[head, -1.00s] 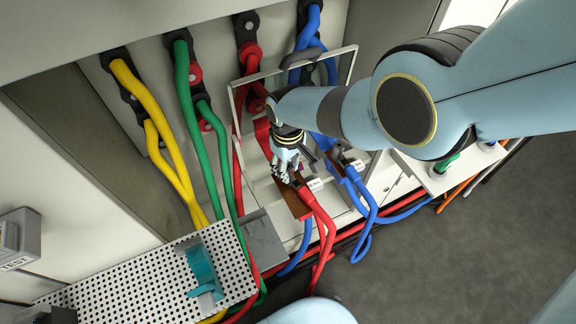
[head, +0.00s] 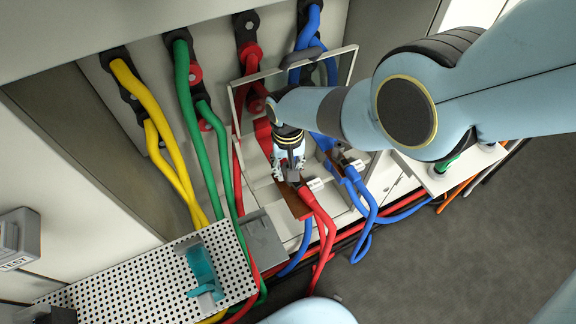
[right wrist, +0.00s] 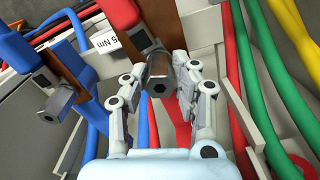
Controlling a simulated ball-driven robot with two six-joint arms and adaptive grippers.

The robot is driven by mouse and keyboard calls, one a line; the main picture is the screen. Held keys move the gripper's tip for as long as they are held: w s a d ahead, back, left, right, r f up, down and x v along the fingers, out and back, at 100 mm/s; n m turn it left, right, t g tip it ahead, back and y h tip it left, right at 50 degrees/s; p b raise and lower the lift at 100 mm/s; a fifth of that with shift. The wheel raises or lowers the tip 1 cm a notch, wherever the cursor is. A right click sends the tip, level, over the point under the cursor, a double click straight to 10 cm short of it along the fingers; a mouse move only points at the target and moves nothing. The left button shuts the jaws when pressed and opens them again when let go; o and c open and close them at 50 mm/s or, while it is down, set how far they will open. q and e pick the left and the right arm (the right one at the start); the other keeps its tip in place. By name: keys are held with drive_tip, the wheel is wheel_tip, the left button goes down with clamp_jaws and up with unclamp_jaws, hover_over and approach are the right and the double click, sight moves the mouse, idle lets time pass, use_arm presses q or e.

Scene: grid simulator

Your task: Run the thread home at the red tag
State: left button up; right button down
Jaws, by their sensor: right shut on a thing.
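My right gripper (head: 290,172) is at the red cables' terminal on a brown block (head: 297,205). In the right wrist view the fingers (right wrist: 160,92) are closed around a dark grey bolt head (right wrist: 158,68) with a hexagonal socket. Its shank is hidden, so I cannot tell how deep it sits. A white tag (head: 314,184) stands beside the terminal; in the right wrist view a tag (right wrist: 105,39) reads "5 Nm". Red cables (head: 323,225) run down from the block. My left gripper is not in view.
A clear framed panel (head: 345,70) stands around the terminals. Blue cables (head: 366,205) and a second grey bolt (right wrist: 58,103) are close by. Green cables (head: 205,130) and yellow cables (head: 165,140) hang left. A perforated tray (head: 120,280) with a teal holder (head: 202,268) is at lower left.

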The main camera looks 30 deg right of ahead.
drive_tip(key=m, duration=0.3)
drive_tip(key=shift+a, duration=0.15)
drive_tip(key=shift+m, duration=1.1)
drive_tip(key=m, duration=0.3)
drive_tip(key=shift+m, duration=0.5)
drive_tip(key=m, duration=0.4)
drive_tip(key=shift+m, duration=0.3)
